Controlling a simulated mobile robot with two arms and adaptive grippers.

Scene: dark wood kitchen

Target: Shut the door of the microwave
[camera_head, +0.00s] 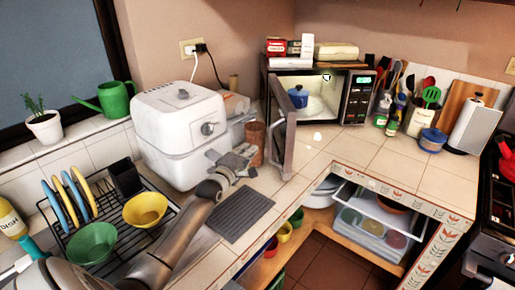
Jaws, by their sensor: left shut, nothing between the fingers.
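The microwave (357,98) stands in the back corner of the tiled counter. Its door (289,140) is swung open towards me, standing at the left of the lit cavity. A blue pot (298,96) sits inside on the plate (316,106). My left gripper (246,154) is shut and empty, over the counter to the left of the door, with a gap between them in the picture. It partly covers the white appliance and a brown cup behind it. My right gripper is not in view.
A white appliance (180,130) and a brown cup (253,143) crowd the space left of the door. A dish rack (104,205) with bowls is at the left. Utensils and a blue pot (432,139) stand at the right.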

